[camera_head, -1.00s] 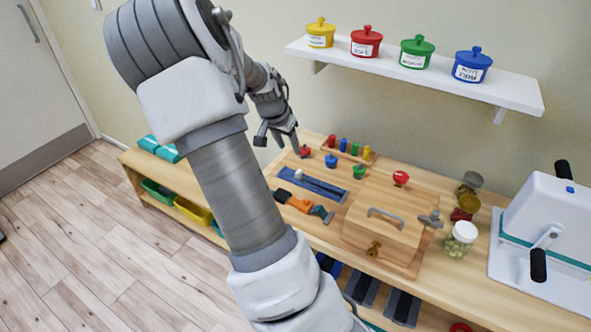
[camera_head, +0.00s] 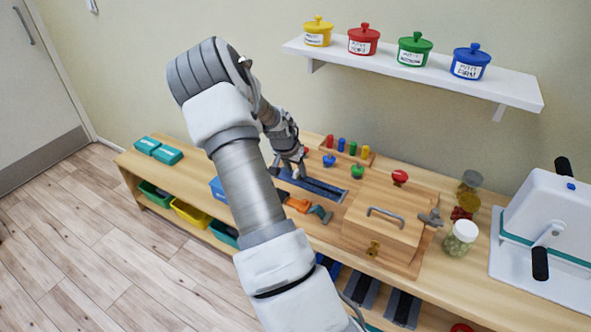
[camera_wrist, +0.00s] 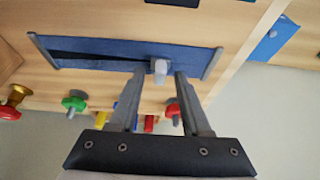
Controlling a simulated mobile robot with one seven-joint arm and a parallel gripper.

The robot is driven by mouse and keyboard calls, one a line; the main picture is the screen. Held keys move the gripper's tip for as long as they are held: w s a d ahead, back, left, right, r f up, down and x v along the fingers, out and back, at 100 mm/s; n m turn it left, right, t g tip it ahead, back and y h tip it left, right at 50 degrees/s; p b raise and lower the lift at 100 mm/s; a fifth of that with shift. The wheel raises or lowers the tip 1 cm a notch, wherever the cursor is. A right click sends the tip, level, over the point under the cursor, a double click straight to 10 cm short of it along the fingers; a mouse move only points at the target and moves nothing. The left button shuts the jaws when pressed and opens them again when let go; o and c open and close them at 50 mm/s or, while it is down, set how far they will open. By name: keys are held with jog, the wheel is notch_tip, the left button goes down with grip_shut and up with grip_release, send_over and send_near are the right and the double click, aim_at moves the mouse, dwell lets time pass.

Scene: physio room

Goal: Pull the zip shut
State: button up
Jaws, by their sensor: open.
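The zip strip (camera_head: 318,186) is a blue cloth panel with a dark zip line, fixed on the wooden activity board. In the wrist view the blue panel (camera_wrist: 95,55) lies between two grey end bars. Its dark opening shows on the left and narrows toward the pale zip pull (camera_wrist: 158,70). My gripper (camera_wrist: 160,76) is open, with one finger on each side of the pull and the tips close to it. Whether they touch the pull cannot be told. In the head view my gripper (camera_head: 288,172) is over the left end of the panel and hides the pull.
Red, green and blue knobs and several coloured pegs (camera_head: 346,147) stand behind the zip. An orange strap with a buckle (camera_head: 299,204) lies in front. A wooden box with a handle (camera_head: 378,228) is to the right. A white shelf (camera_head: 430,78) with lidded pots hangs above.

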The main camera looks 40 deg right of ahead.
grip_shut()
dwell(1.4)
